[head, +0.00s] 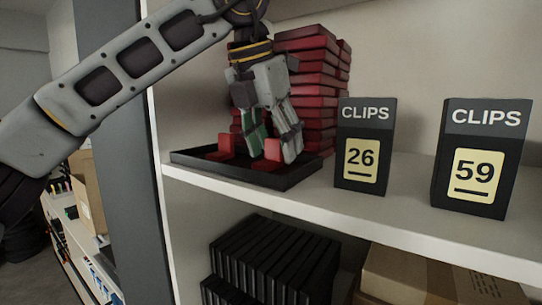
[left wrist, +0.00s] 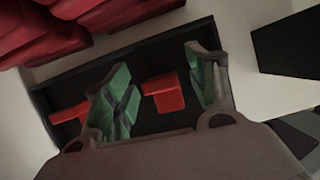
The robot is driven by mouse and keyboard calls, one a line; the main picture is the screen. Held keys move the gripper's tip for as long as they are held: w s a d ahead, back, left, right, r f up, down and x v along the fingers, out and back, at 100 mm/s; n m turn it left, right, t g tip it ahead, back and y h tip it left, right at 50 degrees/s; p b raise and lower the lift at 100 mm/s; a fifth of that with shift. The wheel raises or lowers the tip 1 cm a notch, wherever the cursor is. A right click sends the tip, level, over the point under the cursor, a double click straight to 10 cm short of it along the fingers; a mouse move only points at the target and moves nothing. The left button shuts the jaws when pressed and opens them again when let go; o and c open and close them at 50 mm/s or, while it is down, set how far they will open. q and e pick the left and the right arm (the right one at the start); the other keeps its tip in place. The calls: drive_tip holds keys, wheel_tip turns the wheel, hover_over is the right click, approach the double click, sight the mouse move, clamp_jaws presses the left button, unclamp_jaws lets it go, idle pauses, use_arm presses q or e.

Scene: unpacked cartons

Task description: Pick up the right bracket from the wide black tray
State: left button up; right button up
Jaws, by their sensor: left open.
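The wide black tray (head: 196,165) lies on the white shelf and holds two red brackets. The right bracket (head: 272,150) shows low between the fingers of my left gripper (head: 275,143); the left bracket (head: 226,146) is outside them, to the left. In the left wrist view, the right bracket (left wrist: 163,93) lies on the tray floor (left wrist: 150,56) between the two green-padded fingers of my open left gripper (left wrist: 160,98), apart from both. The left bracket (left wrist: 70,114) is partly hidden behind the left finger. My right gripper is not in view.
A tall stack of red boxes (head: 312,75) stands right behind the tray. A black carton marked CLIPS 26 (head: 364,142) and one marked CLIPS 59 (head: 480,158) stand to the right. Black cases (head: 275,262) and a brown carton (head: 430,280) fill the shelf below.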

use_arm(q)
drive_tip(key=shift+c, duration=0.5)
drive_tip(key=c, duration=0.7)
drive_tip(key=shift+c, duration=0.6)
drive_tip(key=shift+s+r, duration=0.1)
drive_tip(key=shift+r, duration=0.1)
